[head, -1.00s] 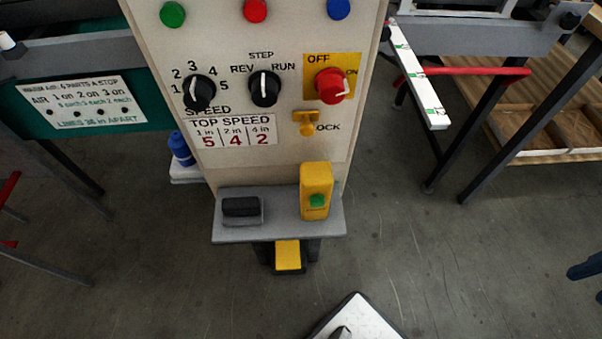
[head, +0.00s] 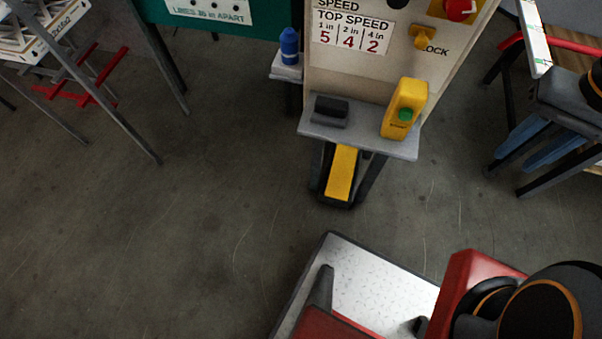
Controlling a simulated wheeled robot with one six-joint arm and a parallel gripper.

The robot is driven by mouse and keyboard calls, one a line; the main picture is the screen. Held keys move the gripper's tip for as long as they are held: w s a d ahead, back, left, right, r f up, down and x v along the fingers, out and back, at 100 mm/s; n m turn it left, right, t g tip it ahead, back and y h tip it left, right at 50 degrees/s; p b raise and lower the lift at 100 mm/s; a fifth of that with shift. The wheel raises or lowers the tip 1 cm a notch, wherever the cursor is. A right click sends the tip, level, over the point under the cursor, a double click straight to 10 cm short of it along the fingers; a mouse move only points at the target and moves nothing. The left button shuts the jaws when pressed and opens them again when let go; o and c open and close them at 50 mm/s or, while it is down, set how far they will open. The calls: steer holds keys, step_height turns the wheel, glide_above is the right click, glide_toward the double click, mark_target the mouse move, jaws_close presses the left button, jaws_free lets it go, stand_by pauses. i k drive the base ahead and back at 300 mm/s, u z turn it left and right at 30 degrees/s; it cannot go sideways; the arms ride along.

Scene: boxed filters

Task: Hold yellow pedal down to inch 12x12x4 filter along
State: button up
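The yellow pedal (head: 341,173) sits in a dark housing near the floor, below the grey shelf (head: 357,138) of the console (head: 375,70), in the head view. Its face is unobstructed, and nothing touches it. My gripper (head: 522,153) is at the right edge, well to the right of the pedal and apart from it. Its blue fingers point down and left; the spacing between them is unclear. No boxed filter can be made out as 12x12x4 in this view.
The shelf overhanging the pedal carries a black block (head: 331,110) and a yellow post with a green button (head: 404,108). A blue bottle (head: 289,46) stands on a small ledge left of the console. Open floor lies left and in front of the pedal.

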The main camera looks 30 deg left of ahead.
mark_target(337, 186)
steer(key=u, duration=0.65)
steer(key=k, duration=0.35)
steer(key=u, duration=0.3)
steer(key=i, duration=0.45)
steer(key=u, duration=0.05)
steer(key=k, duration=1.15)
steer(key=z, duration=1)
